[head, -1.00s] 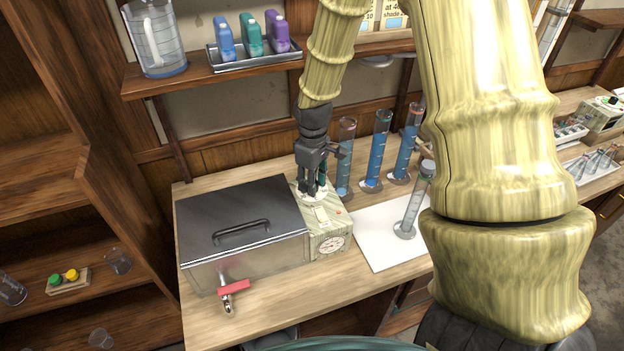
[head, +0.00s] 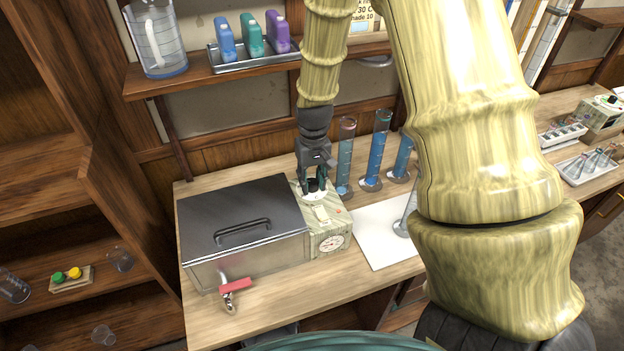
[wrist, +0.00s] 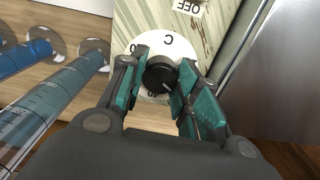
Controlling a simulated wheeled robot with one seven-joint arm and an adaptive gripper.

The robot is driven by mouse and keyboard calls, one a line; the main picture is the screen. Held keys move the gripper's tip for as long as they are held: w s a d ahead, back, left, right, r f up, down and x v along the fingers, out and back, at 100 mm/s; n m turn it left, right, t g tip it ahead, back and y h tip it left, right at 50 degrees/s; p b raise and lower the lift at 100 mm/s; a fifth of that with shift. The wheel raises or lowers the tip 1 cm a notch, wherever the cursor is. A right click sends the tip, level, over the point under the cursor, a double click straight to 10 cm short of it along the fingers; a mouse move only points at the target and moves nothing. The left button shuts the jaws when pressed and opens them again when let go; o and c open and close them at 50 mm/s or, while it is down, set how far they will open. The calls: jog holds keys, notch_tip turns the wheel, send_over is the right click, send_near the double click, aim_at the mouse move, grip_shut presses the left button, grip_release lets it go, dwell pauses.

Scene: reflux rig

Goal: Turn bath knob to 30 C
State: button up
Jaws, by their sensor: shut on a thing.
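The water bath (head: 245,230) is a steel box with a dark lid at the left of the bench. Its pale green control unit (head: 335,226) stands at its right side. The black bath knob (wrist: 160,74) sits on a white dial (wrist: 148,48) marked C, and a white line shows on its top. My gripper (head: 314,184) is over the knob, pointing down. In the wrist view my gripper (wrist: 162,84) is shut on the knob, with a teal pad at each side. The fingers and knob hide part of the dial's numbers.
Several tall cylinders with blue liquid (head: 376,150) stand close to the right of my gripper. A white mat (head: 375,250) lies in front of them. A red-handled tap (head: 235,286) sticks out of the bath's front. A shelf (head: 200,80) hangs above.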

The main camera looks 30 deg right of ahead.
aim_at(313, 181)
jog(key=shift+w, duration=0.1)
dwell(0.3)
jog(key=o, duration=1.1)
jog(key=shift+c, duration=0.2)
jog(key=shift+r, duration=0.15)
notch_tip(313, 181, up, 12)
jog(key=shift+d, duration=0.2)
